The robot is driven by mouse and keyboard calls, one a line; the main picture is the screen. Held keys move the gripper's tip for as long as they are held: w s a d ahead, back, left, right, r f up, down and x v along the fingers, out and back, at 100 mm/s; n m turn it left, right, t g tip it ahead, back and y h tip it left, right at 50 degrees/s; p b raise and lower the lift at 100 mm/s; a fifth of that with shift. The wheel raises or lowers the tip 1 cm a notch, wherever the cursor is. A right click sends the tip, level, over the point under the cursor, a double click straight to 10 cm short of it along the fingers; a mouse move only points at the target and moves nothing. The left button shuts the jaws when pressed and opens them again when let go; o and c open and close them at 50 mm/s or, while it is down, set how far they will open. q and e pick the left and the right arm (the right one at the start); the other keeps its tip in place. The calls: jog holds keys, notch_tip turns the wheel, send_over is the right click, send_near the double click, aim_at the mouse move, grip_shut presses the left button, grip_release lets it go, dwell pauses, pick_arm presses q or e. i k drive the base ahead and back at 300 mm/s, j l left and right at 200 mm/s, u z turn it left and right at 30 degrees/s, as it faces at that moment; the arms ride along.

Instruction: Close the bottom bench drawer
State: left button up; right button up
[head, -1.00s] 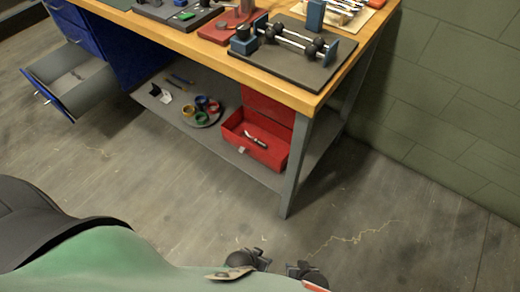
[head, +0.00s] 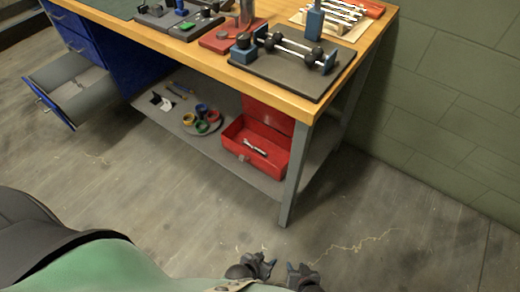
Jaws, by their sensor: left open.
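The bottom bench drawer (head: 92,99) is pulled out from the blue cabinet (head: 132,62) under the left end of the workbench. It is at the left of the head view. Its front panel and handle (head: 44,104) face left, and some of its inside shows. My left gripper (head: 279,268) is at the bottom edge of the view, its two dark fingers apart with nothing between them. It is far from the drawer, to the lower right of it. My right gripper is not in view.
The wooden workbench (head: 284,99) carries several fixtures. Its lower shelf (head: 165,118) holds an open red toolbox (head: 283,165) and a round tray of coloured rings. A bench leg (head: 291,180) stands in front of my left gripper. The floor left of it and around the drawer is clear.

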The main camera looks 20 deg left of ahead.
aim_at(53, 86)
jog(key=u, duration=0.5)
jog(key=i+j+u, duration=0.1)
jog(key=j+u, duration=0.35)
jog(key=i+j+u, duration=0.1)
jog(key=u, duration=0.35)
jog(key=i+j+u, duration=0.2)
jog(key=j+u, duration=0.25)
jog(key=i+j, duration=0.4)
jog(key=i, duration=0.05)
